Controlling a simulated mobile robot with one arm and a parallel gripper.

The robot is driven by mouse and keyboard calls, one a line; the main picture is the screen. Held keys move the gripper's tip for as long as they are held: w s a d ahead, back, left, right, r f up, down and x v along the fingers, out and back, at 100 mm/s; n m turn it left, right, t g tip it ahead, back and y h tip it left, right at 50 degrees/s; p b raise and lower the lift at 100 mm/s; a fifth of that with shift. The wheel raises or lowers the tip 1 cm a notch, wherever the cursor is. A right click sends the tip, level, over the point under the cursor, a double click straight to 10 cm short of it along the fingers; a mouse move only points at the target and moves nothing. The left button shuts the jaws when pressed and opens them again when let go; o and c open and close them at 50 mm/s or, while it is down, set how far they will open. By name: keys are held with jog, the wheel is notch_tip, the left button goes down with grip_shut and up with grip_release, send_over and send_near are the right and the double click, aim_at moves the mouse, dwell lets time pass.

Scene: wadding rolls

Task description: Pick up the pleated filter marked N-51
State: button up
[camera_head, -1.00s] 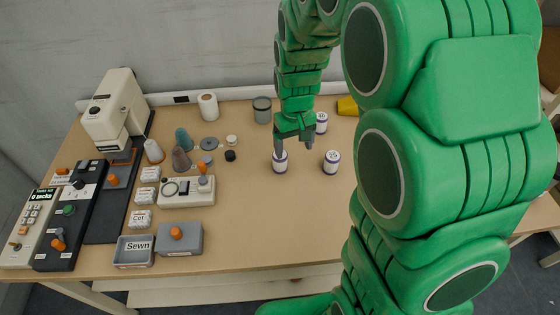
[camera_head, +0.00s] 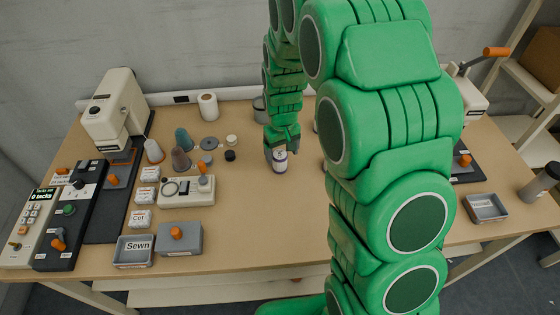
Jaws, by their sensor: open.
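A small white cylinder with dark bands at its ends (camera_head: 280,162) stands upright on the table near its middle. It has a label, too small for me to read, so I cannot tell whether it is N-51. My gripper (camera_head: 281,150) is open, pointing down at this cylinder, with a finger toward each side of its top. I cannot tell whether the fingers touch it. Two similar cylinders to the right are almost wholly hidden behind my arm; only slivers show.
A grey canister (camera_head: 259,108) stands behind my gripper, partly hidden. To the left are a white device (camera_head: 187,190), cones, a grey box (camera_head: 180,238) and the "Sewn" tray (camera_head: 133,262). A small grey tray (camera_head: 486,208) lies at the right. The table front (camera_head: 270,225) is clear.

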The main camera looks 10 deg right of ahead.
aim_at(280, 161)
jog(key=shift+a+f, duration=0.2)
jog(key=shift+f, duration=1)
jog(key=shift+a+f, duration=0.15)
jog(key=shift+f, duration=1)
jog(key=c, duration=1.1)
